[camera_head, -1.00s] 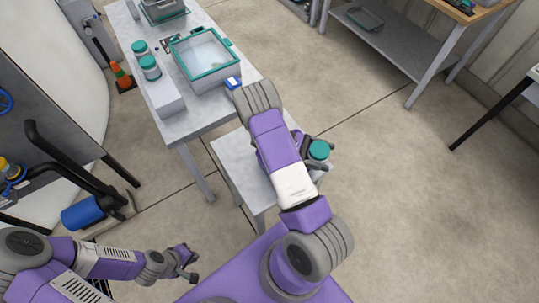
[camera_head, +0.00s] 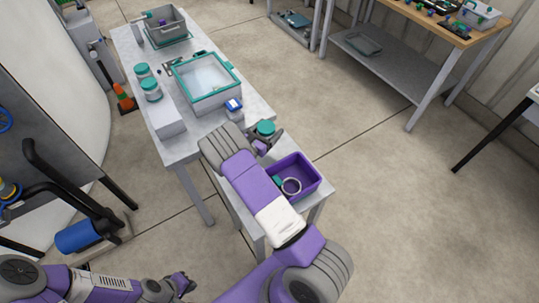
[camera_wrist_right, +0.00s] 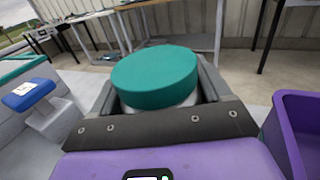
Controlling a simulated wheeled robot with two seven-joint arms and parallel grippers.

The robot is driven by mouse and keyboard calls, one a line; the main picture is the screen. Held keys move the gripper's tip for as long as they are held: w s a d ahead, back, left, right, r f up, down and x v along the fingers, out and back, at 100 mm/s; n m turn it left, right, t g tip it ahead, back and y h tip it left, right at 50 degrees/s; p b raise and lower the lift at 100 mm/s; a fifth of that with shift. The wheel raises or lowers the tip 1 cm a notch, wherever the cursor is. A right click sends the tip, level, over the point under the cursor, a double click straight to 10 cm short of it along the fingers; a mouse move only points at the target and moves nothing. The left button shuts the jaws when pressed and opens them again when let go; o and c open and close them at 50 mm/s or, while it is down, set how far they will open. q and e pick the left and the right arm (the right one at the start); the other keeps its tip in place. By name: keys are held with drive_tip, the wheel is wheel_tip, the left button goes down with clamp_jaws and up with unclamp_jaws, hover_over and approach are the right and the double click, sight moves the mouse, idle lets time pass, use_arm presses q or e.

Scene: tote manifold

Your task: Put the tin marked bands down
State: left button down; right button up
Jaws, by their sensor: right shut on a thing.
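My right gripper (camera_head: 267,137) is shut around a tin with a teal lid (camera_head: 265,127). The tin's teal lid (camera_wrist_right: 156,76) fills the middle of the right wrist view, between the two fingers (camera_wrist_right: 157,100). The tin looks about upright; no label on it can be read. In the head view it is near the front right corner of the grey table, beside the purple tote; whether it touches a surface is unclear. My left gripper (camera_head: 183,284) is low at the bottom, apart from the tables; its opening is too small to judge.
A purple tote (camera_head: 316,174) with a pale ring inside stands on the low table (camera_head: 247,222). On the grey table (camera_head: 190,148) are a teal-rimmed clear-lidded box (camera_head: 207,103), two teal-lidded tins (camera_head: 151,91), a white box (camera_head: 166,117), a blue-topped item (camera_head: 234,105) and a grey bin (camera_head: 166,28).

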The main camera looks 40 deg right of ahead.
wheel_tip(320, 180, down, 6)
drive_tip(key=shift+f+b, duration=0.25)
drive_tip(key=shift+b, duration=0.45)
drive_tip(key=shift+f, duration=0.2)
drive_tip(key=o, duration=1)
drive_tip(key=shift+o, duration=0.2)
drive_tip(key=shift+r, duration=0.15)
drive_tip(key=shift+a+r, duration=0.1)
drive_tip(key=shift+r, duration=0.05)
drive_tip(key=p+v, duration=0.1)
drive_tip(key=v, duration=0.6)
drive_tip(key=shift+s+a, duration=0.15)
